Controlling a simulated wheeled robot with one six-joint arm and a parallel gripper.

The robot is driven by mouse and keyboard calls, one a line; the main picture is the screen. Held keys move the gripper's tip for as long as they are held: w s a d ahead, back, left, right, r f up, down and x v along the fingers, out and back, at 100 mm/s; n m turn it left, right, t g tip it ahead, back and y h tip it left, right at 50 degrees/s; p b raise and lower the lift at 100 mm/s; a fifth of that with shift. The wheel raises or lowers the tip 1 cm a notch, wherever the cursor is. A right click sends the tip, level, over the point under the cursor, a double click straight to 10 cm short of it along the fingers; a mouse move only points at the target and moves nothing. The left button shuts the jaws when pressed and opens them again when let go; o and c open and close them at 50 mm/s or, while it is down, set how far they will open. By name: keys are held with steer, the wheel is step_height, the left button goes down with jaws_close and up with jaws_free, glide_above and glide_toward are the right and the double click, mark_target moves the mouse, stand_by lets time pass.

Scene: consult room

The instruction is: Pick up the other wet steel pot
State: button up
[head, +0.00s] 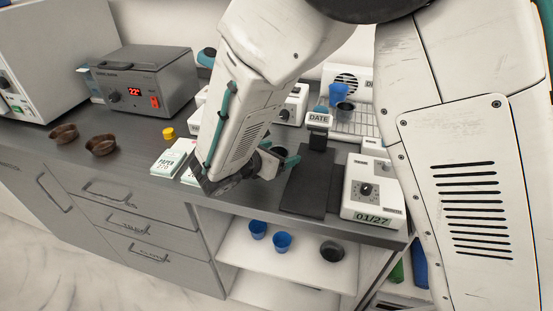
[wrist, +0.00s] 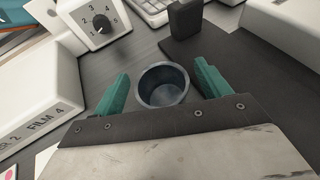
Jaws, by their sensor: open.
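In the wrist view a dark grey steel pot (wrist: 163,86) stands upright on the counter, between the teal fingers of my gripper (wrist: 160,90). The fingers are apart, with a gap on each side of the pot. In the head view my gripper (head: 280,160) is low over the counter and the pot (head: 281,151) shows partly behind its fingers. Another dark grey pot (head: 345,110) stands on the wire rack at the back right, next to a blue cup (head: 338,94). I cannot tell whether either pot is wet.
A dark mat (head: 307,182) lies right of my gripper, with a white dial box (head: 372,188) beyond it. White film boxes (wrist: 40,105) stand close on the left in the wrist view. Brown bowls (head: 101,145) sit at left; blue cups (head: 282,242) stand on the shelf below.

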steer(key=c, duration=1)
steer(key=shift+r, duration=0.15)
